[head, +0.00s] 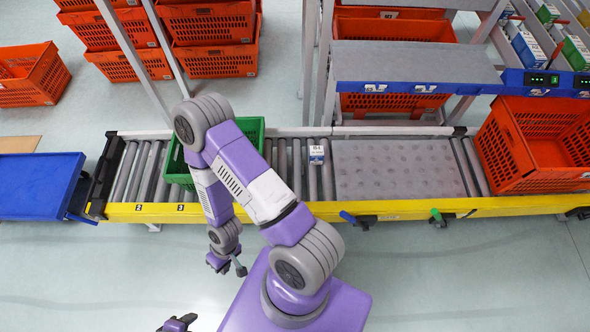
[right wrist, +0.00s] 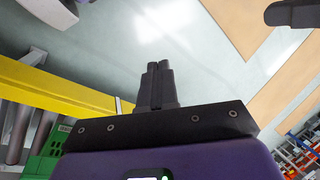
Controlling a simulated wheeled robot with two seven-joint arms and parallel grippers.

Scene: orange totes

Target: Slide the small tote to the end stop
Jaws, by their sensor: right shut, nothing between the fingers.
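The small green tote (head: 254,134) stands upright on the roller conveyor near its left end, partly hidden behind my right arm. A green corner shows at the lower left of the right wrist view (right wrist: 44,160). A dark end stop (head: 104,172) crosses the conveyor's left end, with bare rollers between it and the tote. My right gripper (head: 240,268) hangs in front of the yellow rail, apart from the tote; in the right wrist view (right wrist: 158,68) its fingers are together and empty. My left gripper (head: 178,324) shows only partly at the bottom edge; its opening is unclear.
The yellow rail (head: 400,208) runs along the conveyor's front. A blue platform (head: 40,185) is beyond the left end. An orange tote (head: 508,150) stands at the right end, past a grey dimpled plate (head: 395,168). A shelf frame (head: 415,62) rises behind. The floor in front is clear.

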